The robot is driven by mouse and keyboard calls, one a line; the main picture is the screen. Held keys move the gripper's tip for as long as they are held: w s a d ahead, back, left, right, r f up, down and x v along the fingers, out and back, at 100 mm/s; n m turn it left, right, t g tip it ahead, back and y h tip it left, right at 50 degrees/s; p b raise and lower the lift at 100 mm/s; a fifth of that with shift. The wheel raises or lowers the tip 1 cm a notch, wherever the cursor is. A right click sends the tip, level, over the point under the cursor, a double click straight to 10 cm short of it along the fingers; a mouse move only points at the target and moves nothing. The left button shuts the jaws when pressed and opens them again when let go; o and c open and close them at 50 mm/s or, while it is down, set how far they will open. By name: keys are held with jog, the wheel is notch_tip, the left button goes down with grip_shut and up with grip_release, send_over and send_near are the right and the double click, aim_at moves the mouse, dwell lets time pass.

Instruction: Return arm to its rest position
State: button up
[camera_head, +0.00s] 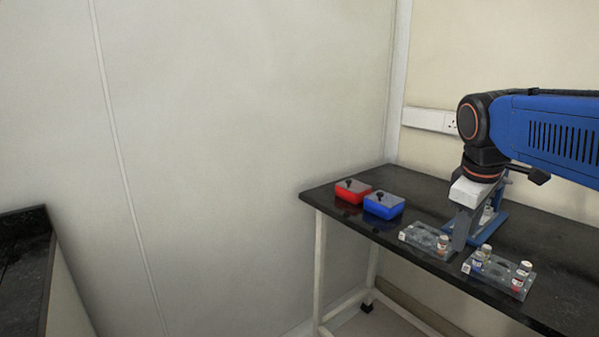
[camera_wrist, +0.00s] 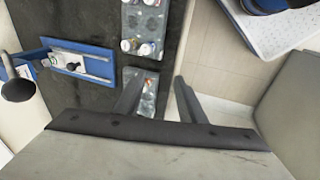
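My gripper (camera_head: 462,232) hangs from the blue arm and points down over the black table, close to two clear vial racks. In the wrist view its two dark fingers stand apart with nothing visibly held between them (camera_wrist: 157,88). One rack (camera_head: 416,234) is to the left of the fingers in the head view and holds a vial. The other rack (camera_head: 507,276) is to the right and holds several vials. In the wrist view, part of one rack (camera_wrist: 149,103) shows between the fingers, and the other rack (camera_wrist: 137,22) lies beyond them.
A blue stand (camera_head: 498,224) with a black lever is close behind my gripper, partly hidden by it. A red box (camera_head: 350,192) and a blue box (camera_head: 384,206) sit at the table's left end. The table (camera_head: 318,195) stands near the walls. A dark counter (camera_head: 22,270) is at far left.

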jog(key=s+a+f+m+t+y, duration=0.1)
jog(key=s+a+f+m, duration=0.1)
jog(key=s+f, duration=0.5)
jog(key=s+a+f+m+t+y, duration=0.1)
jog(key=s+a+f+m, duration=0.2)
jog(key=s+f+m, duration=0.2)
notch_tip(320, 180, down, 4)
jog(key=s, duration=0.3)
jog(key=shift+a+r+m, duration=0.15)
jog(key=shift+a+m, duration=0.1)
jog(key=shift+m, duration=0.05)
